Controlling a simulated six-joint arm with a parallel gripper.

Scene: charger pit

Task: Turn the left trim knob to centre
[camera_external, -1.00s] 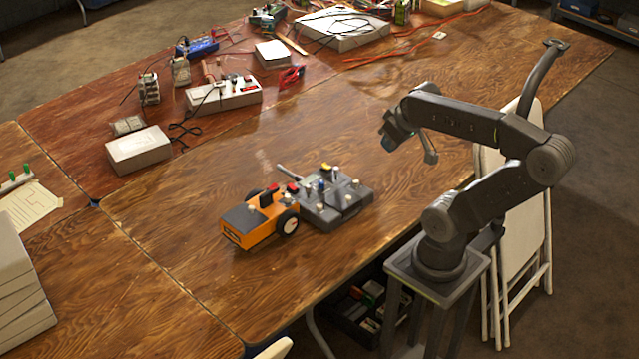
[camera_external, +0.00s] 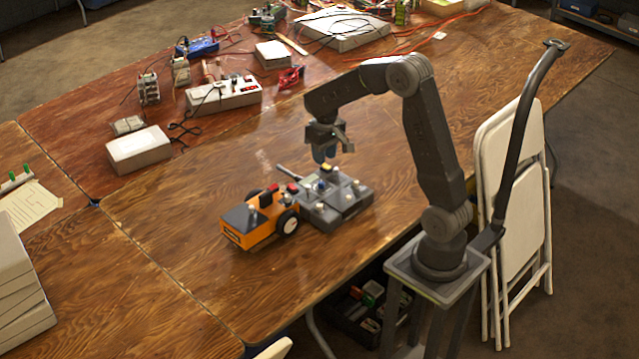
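A grey control box (camera_external: 352,208) with several small knobs and switches on top sits on the wooden table. Pale knobs stand on it, one near its front left (camera_external: 320,206) and one near its right side (camera_external: 355,184); which one is the left trim knob I cannot tell, and their turned angles are too small to read. My gripper (camera_external: 322,156) points down above the back of the box, apart from the knobs as far as I can see. Its fingers are small and dark here, so its opening is unclear.
An orange wheeled cart (camera_external: 250,228) stands at the box's left, close to it. A white box (camera_external: 138,150) and an instrument with red switches (camera_external: 224,94) lie farther back. A folded chair (camera_external: 512,190) leans beside my base.

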